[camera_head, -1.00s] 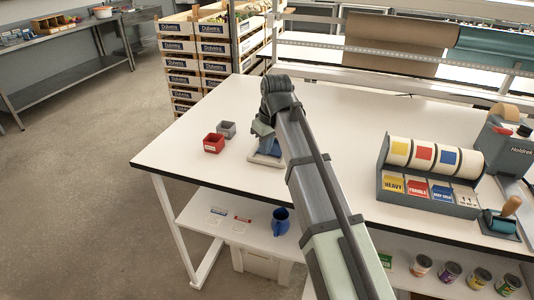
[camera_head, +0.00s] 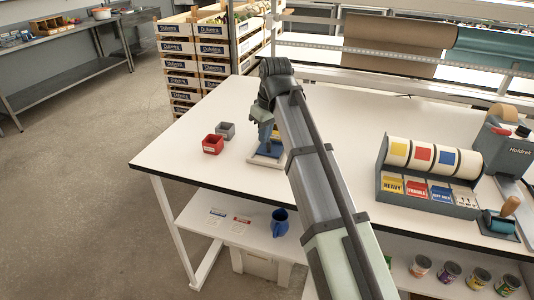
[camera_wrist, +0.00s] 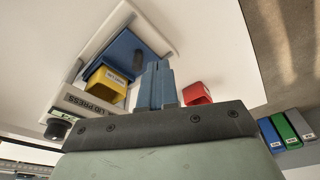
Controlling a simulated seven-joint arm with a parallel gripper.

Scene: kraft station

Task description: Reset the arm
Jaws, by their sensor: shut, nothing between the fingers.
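My gripper (camera_wrist: 157,88) is shut and empty, its blue-grey fingers together in the middle of the wrist view. In the head view my arm reaches across the white table (camera_head: 190,180), with the wrist bent down near the lid press. The lid press (camera_wrist: 92,102) has a white base with a blue plate (camera_wrist: 125,55) and a yellow bin (camera_wrist: 105,86). The plate also shows below my wrist in the head view (camera_head: 268,151). I cannot tell the height of my fingertips above the press.
A red bin (camera_head: 212,144) and a grey bin (camera_head: 225,130) stand left of the press. A label dispenser (camera_head: 425,175) and a tape machine (camera_head: 500,150) stand at the right. A blue jug (camera_head: 280,222) is on the lower shelf. The table's front middle is clear.

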